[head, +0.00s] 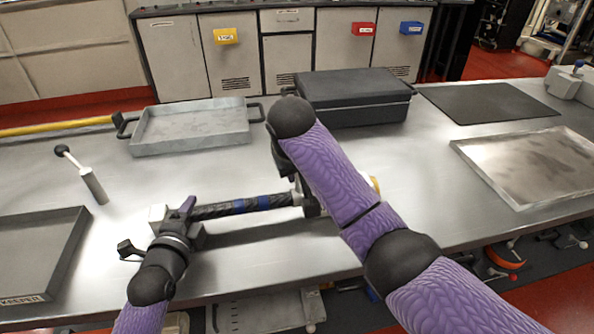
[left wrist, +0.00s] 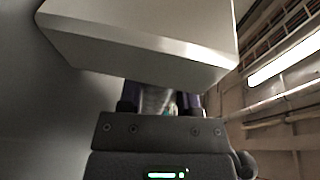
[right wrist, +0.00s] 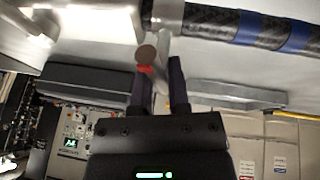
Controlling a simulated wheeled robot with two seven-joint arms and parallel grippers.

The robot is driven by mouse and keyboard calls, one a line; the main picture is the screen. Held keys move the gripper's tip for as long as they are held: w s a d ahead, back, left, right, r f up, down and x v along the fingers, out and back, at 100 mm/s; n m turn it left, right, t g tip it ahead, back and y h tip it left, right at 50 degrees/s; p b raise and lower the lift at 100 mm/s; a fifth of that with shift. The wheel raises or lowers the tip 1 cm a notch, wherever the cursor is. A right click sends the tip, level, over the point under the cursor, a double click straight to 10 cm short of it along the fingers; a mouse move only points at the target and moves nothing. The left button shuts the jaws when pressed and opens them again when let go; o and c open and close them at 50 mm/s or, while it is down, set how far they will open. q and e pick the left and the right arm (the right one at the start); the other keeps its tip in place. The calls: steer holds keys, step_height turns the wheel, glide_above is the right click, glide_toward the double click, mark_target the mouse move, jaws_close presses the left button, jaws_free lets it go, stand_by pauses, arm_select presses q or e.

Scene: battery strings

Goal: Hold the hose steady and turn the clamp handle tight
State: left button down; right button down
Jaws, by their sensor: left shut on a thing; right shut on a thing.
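The black hose with blue bands (head: 245,204) runs level above the table; it also shows at the top of the right wrist view (right wrist: 250,28). My left gripper (head: 188,210) is shut at the hose's left end, beside a pale metal block (head: 157,213). That block fills the top of the left wrist view (left wrist: 140,40) and mostly hides the grip. My right gripper (right wrist: 162,75) is shut on the clamp handle (right wrist: 163,62), a grey rod by a round end with a red band, below the metal fitting at the hose's end. In the head view my right arm hides most of the clamp.
A grey handled tray (head: 190,143) and a black case (head: 355,117) stand behind the hose. A black-knobbed tool (head: 93,185) and a dark tray (head: 70,250) are at left. A metal tray (head: 475,165) and black mat (head: 470,118) are at right.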

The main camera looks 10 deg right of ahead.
arm_select(q)
steer(key=shift+s+f, duration=0.1)
steer(key=shift+f, duration=0.4)
arm_select(e)
steer(key=shift+d+f, duration=0.1)
steer(key=shift+f, duration=0.05)
steer(key=c, duration=0.6)
jaws_free()
arm_select(q)
steer(key=shift+c, duration=2.3)
jaws_free()
steer(key=shift+o, duration=1.1)
steer(key=shift+r, duration=0.15)
arm_select(e)
steer(key=v, duration=0.7)
steer(key=shift+s+r, duration=0.15)
steer(key=shift+r, duration=0.2)
arm_select(q)
steer(key=shift+r, duration=0.1)
